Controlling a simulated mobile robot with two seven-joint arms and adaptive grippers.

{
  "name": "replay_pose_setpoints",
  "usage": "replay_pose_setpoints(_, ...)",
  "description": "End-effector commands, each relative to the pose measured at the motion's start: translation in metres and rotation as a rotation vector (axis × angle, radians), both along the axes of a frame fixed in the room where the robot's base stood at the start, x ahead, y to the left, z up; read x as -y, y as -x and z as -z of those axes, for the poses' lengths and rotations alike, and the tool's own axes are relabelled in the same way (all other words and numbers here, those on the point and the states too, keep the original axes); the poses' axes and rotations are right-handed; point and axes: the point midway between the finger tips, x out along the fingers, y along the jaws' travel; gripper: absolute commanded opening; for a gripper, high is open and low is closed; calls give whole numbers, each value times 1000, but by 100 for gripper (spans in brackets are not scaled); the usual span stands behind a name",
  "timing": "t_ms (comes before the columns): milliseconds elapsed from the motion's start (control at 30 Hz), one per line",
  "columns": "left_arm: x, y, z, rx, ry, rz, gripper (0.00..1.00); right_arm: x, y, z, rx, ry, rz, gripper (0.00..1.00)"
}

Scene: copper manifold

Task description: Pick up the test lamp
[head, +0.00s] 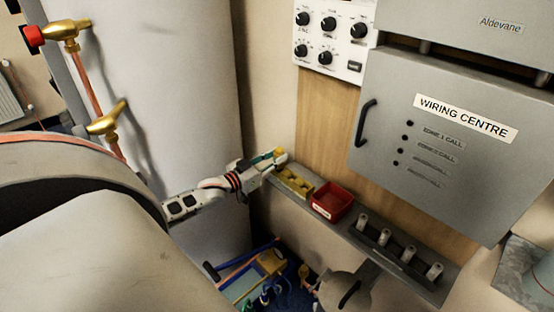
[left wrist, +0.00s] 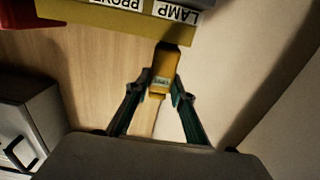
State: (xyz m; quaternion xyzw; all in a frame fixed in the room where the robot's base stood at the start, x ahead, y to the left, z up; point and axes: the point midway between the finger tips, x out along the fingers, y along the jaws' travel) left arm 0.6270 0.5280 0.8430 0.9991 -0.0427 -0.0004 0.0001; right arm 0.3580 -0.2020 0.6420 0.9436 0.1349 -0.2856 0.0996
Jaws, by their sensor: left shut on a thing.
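The test lamp (left wrist: 166,64) is a small yellow body with a dark end and a pale label, seen in the left wrist view. My left gripper (left wrist: 160,92) is shut on it, one finger on each side. In the head view my left gripper (head: 273,160) is at the left end of the wall shelf, by the yellow holder (head: 294,183). The lamp is too small there to make out well. In the left wrist view the holder (left wrist: 110,22) carries a label reading "LAMP", close to the lamp's dark end. My right gripper is not in view.
A red bin (head: 332,201) and a row of pale pegs (head: 398,246) stand along the shelf. The grey wiring centre (head: 435,130) with its black handle is on the wall above. A white cylinder (head: 165,90) stands left. A blue tool tote (head: 250,272) lies below.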

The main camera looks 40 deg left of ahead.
Motion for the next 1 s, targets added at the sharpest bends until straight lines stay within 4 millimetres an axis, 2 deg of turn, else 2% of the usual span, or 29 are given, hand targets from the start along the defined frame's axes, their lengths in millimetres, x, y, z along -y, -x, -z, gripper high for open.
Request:
replay_pose_setpoints(267,0,0,-32,6,1,1,0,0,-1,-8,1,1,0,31)
replay_pose_setpoints(367,0,0,-54,6,-2,2,0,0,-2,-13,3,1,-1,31)
replay_pose_setpoints(700,0,0,-145,4,-3,2,0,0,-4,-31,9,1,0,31)
replay_pose_setpoints(800,0,0,-166,4,-3,2,0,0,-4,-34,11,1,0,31)
replay_pose_setpoints(1000,0,0,-192,2,-1,1,0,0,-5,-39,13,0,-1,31)
